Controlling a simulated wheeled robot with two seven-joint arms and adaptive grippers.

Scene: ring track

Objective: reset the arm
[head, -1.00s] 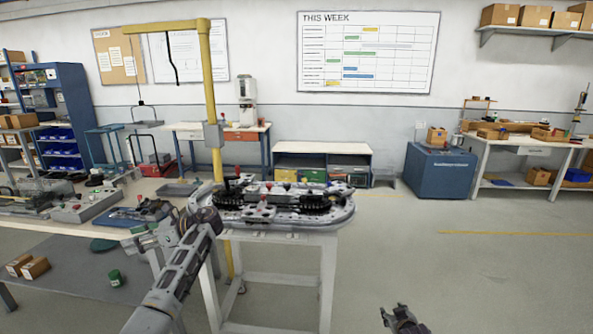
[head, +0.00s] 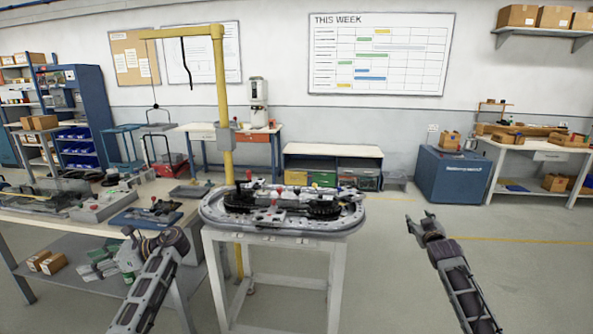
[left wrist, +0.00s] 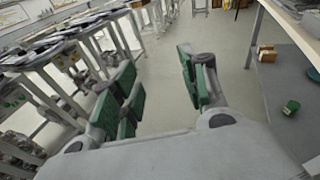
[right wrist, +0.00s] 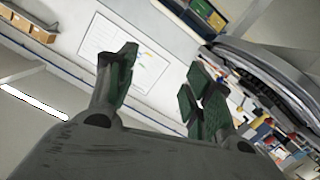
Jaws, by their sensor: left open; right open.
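My left arm comes in from the lower left in the head view, with its gripper (head: 132,240) in front of the left bench's edge. In the left wrist view that gripper (left wrist: 165,90) is open and empty, its green pads apart over the floor. My right gripper (head: 420,222) is raised over open floor to the right of the ring track (head: 283,212). In the right wrist view it (right wrist: 158,88) is open and empty, pointing up toward the wall. The ring track sits on a white stand (head: 275,238), and neither gripper touches it.
A workbench (head: 60,222) with trays and tools stands at left, close to my left gripper. A yellow post (head: 222,100) rises behind the track. A blue cabinet (head: 450,178) and a white table (head: 530,155) stand at the back right. The floor at right is clear.

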